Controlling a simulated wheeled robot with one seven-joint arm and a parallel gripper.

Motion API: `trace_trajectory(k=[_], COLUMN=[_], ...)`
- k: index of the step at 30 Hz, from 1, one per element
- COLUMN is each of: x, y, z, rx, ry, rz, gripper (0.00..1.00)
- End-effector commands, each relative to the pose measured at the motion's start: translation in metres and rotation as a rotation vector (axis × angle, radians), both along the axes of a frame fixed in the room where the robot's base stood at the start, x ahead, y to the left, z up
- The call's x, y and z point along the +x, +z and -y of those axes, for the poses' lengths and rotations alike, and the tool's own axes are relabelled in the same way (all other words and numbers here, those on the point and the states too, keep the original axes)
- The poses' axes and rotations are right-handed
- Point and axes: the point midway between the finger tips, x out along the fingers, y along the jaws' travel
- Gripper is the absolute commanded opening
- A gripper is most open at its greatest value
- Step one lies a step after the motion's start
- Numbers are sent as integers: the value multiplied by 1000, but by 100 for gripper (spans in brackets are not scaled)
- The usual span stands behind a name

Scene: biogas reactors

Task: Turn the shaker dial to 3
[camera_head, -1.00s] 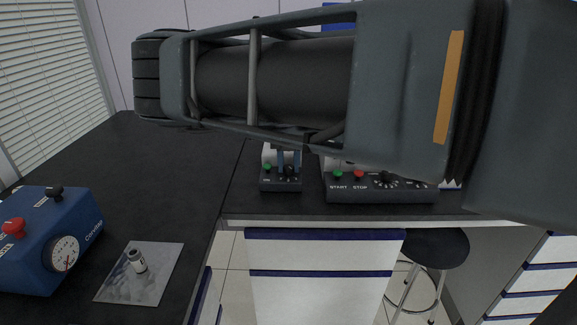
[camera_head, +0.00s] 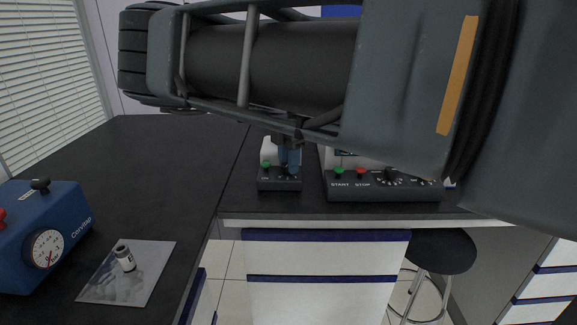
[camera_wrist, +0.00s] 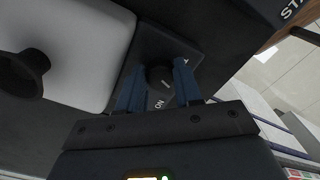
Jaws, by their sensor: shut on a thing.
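A small dark-based device with a white-grey body (camera_head: 267,152) stands on the back bench; it looks like the shaker. Its front panel has a green button (camera_head: 266,166) and a black dial. In the wrist view the dial (camera_wrist: 159,78) is a round black knob, with "ON" printed beside it. A black cup-shaped top (camera_wrist: 22,72) shows at the left. My gripper (camera_wrist: 159,85) has its two blue fingers on either side of the dial, shut on it. It also shows in the head view (camera_head: 289,163), where fingers and arm partly hide the panel. The dial's setting is not readable.
A larger device (camera_head: 385,193) with START and STOP buttons and dials stands close on the right. A stool (camera_head: 443,250) stands below the bench.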

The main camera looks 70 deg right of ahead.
Motion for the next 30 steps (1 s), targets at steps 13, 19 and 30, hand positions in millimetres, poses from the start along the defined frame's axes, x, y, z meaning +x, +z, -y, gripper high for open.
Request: trace_trajectory(k=[13,19,30], x=[0,-1,-1], y=[0,0,1], z=[0,0,-1], rx=[-2,-1,-1], ry=[-333,-410,-450], rz=[1,0,0], gripper=[4,4,4])
